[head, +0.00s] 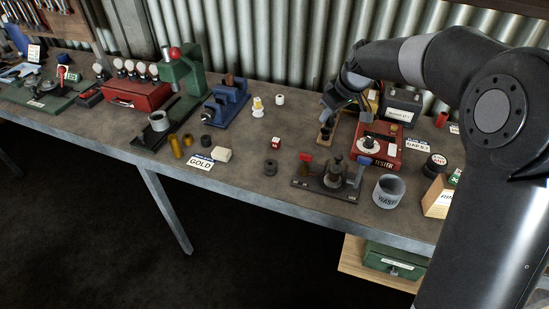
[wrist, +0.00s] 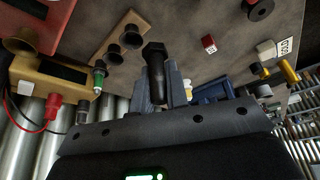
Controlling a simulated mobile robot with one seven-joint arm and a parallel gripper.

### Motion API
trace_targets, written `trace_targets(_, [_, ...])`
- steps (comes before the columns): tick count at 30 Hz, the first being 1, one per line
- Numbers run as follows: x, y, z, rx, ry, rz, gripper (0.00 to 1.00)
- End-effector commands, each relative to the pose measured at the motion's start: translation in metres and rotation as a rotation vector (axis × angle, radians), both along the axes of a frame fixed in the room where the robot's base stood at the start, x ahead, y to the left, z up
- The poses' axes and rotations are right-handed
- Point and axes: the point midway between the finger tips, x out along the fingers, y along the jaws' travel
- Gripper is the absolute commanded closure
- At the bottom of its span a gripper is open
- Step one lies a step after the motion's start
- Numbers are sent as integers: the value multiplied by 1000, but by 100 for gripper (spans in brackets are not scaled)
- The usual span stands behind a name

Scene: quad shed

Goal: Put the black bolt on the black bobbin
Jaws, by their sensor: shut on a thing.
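The black bolt (wrist: 155,66) is between the two grey fingers of my gripper (wrist: 160,84) in the wrist view, its hexagonal head pointing away from the palm. My gripper (head: 329,114) is shut on it. In the head view the bolt is hard to tell from the dark parts around the fingers. The black bobbin (head: 271,167) stands on the bench in front of the red cube, with clear bench around it. It also shows at the top right of the wrist view (wrist: 260,8). My gripper is behind and to the right of it, apart from it.
A wooden rack (head: 321,138) with dark pieces is just below my gripper. A red tester box (head: 383,149), a dark fixture (head: 325,181) and a grey waste cup (head: 389,191) stand nearby. The red cube (head: 276,142) lies between gripper and bobbin. Bench left of the bobbin is free.

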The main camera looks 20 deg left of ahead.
Motion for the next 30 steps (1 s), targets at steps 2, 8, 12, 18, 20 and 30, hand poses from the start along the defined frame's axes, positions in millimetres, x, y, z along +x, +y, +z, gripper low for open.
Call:
trace_targets(2, [-14,1,4,1,0,110,100])
trace_targets(8, [-56,8,13,1,0,437,100])
trace_targets(12, [-84,13,20,2,-1,659,100])
trace_targets(18, [-110,17,27,2,-3,875,100])
trace_targets(20, [-115,18,27,1,-2,910,100])
trace_targets(30, [-127,76,-7,3,0,948,100])
